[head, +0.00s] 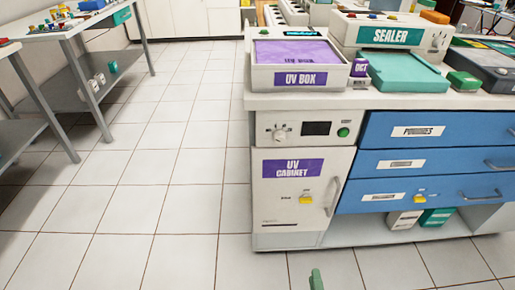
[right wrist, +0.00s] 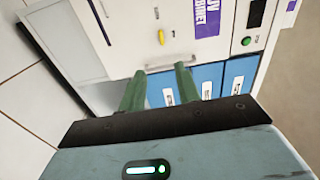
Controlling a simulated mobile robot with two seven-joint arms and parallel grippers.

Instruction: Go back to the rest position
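My right gripper (head: 316,280) shows in the head view only as a green fingertip at the bottom edge, in front of the cabinet and over the floor. In the right wrist view, the right gripper (right wrist: 160,70) has its two green fingers apart, with nothing held between them. A pale handle shows behind the fingertips, and I cannot tell how far off it is. My left gripper is not in view.
The UV cabinet (head: 290,218) and blue drawers (head: 412,162) stand ahead, all closed. On top are the UV box (head: 297,77) and the sealer (head: 385,18). A metal table (head: 75,28) stands at left. The tiled floor (head: 160,180) between is clear.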

